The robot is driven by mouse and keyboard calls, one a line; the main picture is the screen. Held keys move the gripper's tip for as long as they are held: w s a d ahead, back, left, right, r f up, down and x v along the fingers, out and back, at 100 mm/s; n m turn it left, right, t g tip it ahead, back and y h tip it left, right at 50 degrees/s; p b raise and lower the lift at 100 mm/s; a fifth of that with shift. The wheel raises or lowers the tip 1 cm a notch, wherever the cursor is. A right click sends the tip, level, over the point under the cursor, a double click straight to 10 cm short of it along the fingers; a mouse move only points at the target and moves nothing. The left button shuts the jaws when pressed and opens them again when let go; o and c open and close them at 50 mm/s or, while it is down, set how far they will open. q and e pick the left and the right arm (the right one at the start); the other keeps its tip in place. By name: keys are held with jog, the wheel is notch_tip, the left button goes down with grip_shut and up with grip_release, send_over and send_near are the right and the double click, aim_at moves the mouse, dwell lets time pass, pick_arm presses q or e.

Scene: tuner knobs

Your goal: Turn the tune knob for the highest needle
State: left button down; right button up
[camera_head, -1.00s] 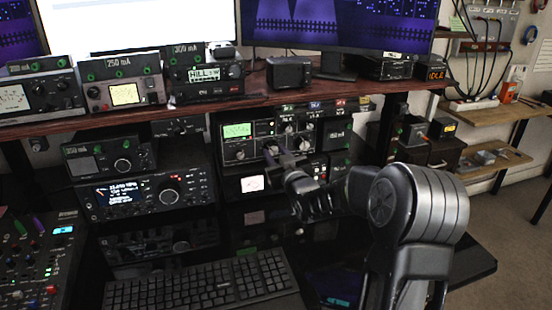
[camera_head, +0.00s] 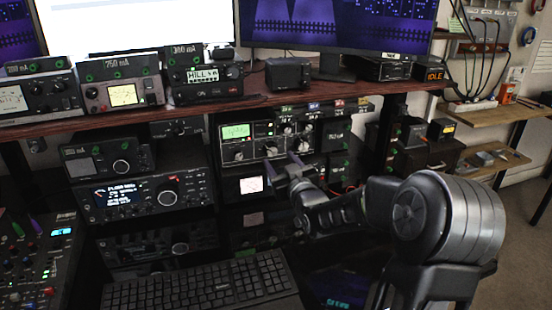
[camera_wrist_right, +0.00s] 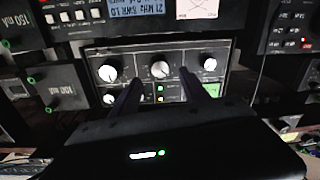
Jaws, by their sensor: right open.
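The black tuner panel (camera_head: 262,140) sits under the shelf, with a lit green meter (camera_head: 237,132) at its upper left; its needle is too small to read. Its lower row has a left knob (camera_head: 239,156), a middle knob (camera_head: 271,151) and a right knob (camera_head: 303,145). Labels are unreadable. My right gripper (camera_head: 284,164) is open and empty in front of the panel, just below the middle knob. In the right wrist view the scene appears upside down; the middle knob (camera_wrist_right: 160,70) shows between the fingers, which seem apart from it. My left gripper is out of view.
Below the tuner is a unit with a white meter (camera_head: 251,185). A radio (camera_head: 148,194) stands to its left, and a keyboard (camera_head: 200,285) lies in front. The wooden shelf (camera_head: 140,121) overhangs the panel and carries several meter boxes.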

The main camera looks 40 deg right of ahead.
jog(key=v, duration=0.3)
jog(key=shift+s, duration=0.15)
dwell(1.5)
jog(key=m+p, duration=0.3)
jog(key=p, duration=0.1)
jog(key=m+p, duration=0.4)
jog(key=p, duration=0.1)
jog(key=m+p, duration=0.3)
jog(key=p, duration=0.1)
jog(key=shift+w+a+f+m+h, duration=0.2)
jog(key=shift+w+m+h, duration=0.1)
jog(key=shift+w+m, duration=0.1)
jog(key=shift+w, duration=0.1)
